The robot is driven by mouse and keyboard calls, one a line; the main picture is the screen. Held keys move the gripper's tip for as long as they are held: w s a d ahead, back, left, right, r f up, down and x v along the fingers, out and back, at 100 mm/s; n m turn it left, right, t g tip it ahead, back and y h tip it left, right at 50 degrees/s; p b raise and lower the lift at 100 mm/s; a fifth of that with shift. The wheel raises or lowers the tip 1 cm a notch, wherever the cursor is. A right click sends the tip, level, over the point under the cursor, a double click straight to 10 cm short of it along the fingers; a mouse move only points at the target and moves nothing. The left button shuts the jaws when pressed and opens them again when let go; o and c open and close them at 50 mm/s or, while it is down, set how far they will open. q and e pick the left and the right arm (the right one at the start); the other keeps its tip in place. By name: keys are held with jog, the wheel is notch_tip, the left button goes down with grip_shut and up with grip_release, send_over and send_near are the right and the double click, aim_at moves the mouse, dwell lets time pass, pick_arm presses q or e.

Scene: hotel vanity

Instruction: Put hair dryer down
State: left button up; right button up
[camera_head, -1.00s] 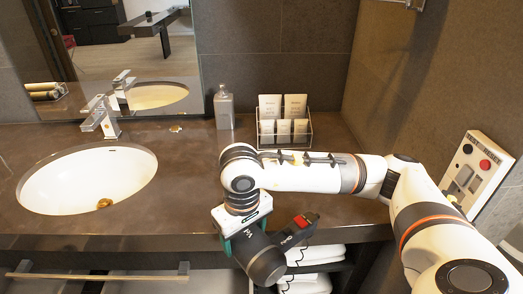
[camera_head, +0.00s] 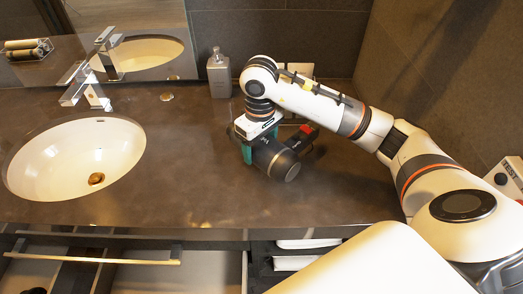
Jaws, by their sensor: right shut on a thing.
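The hair dryer (camera_head: 277,160) is dark grey and black with a red switch on its handle. It is over the vanity counter (camera_head: 190,195), right of the sink. My right gripper (camera_head: 255,146) points down, and its green fingers are shut on the hair dryer's body. The dryer is at or just above the counter; I cannot tell whether it touches. My left gripper is not in view.
The white sink (camera_head: 75,160) and its faucet (camera_head: 88,85) are at the left. A soap bottle (camera_head: 219,75) stands behind my right gripper. An open drawer (camera_head: 170,275) is below the counter. The counter front is clear.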

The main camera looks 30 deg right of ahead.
jog(key=shift+w+f+p, duration=0.1)
jog(key=shift+f+p, duration=0.35)
jog(key=shift+f, duration=1.95)
jog(key=shift+f, duration=0.1)
jog(key=shift+f, duration=0.1)
jog(key=o, duration=1.4)
